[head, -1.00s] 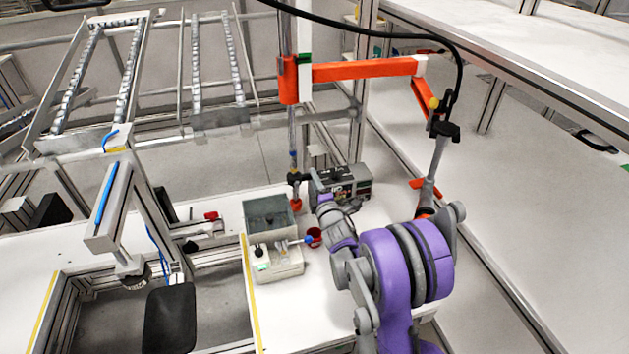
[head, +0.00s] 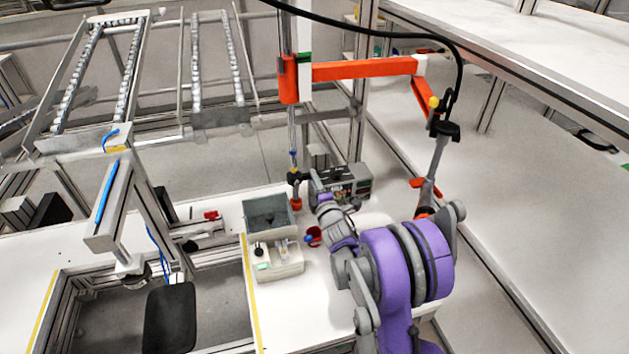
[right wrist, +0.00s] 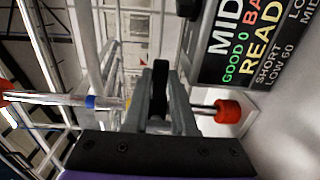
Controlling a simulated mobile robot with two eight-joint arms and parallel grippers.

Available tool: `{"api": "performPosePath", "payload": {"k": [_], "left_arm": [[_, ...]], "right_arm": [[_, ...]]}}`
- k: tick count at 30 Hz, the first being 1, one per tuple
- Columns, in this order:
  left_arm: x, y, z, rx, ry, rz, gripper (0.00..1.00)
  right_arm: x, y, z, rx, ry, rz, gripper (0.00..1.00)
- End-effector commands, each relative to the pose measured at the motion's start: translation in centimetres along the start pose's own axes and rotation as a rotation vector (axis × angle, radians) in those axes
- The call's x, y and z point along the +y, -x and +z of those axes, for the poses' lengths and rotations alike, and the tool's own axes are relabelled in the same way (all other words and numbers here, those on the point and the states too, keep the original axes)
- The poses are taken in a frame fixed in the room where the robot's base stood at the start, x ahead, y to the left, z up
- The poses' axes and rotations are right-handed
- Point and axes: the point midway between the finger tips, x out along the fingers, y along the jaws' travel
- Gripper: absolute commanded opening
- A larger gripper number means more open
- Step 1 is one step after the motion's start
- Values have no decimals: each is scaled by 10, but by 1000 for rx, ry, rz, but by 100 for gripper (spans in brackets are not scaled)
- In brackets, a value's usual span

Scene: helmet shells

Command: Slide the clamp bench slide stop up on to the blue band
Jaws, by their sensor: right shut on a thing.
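The thin upright post of the clamp bench stands at mid-picture in the head view, with the black slide stop (head: 294,178) low on it. The blue band (head: 293,154) is higher on the post, apart from the stop. My right gripper (head: 302,179) reaches the post from the right and is shut on the stop. In the right wrist view the post lies sideways, with the blue band (right wrist: 90,102) left of the fingers and the black stop (right wrist: 160,78) between them. The fingers hide part of the post. My left gripper is in neither view.
An orange foot (head: 296,204) is under the post, and an orange arm (head: 360,71) is above. A grey box with a printed panel (head: 348,183) stands close behind my gripper. A grey bin (head: 268,214), a pale fixture (head: 279,262) and a red cup (head: 314,236) are in front.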

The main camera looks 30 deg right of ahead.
Motion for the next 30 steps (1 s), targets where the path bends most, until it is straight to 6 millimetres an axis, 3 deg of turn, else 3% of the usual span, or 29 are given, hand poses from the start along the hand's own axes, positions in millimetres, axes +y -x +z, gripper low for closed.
{"api": "performPosePath", "payload": {"k": [23, 26, 30], "left_arm": [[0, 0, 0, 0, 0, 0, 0], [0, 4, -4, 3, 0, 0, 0], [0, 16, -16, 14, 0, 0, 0]], "right_arm": [[1, 0, 0, 0, 0, 0, 0], [14, 0, 0, 0, 0, 1, 0], [53, -1, 0, -1, 0, 4, 0]]}}
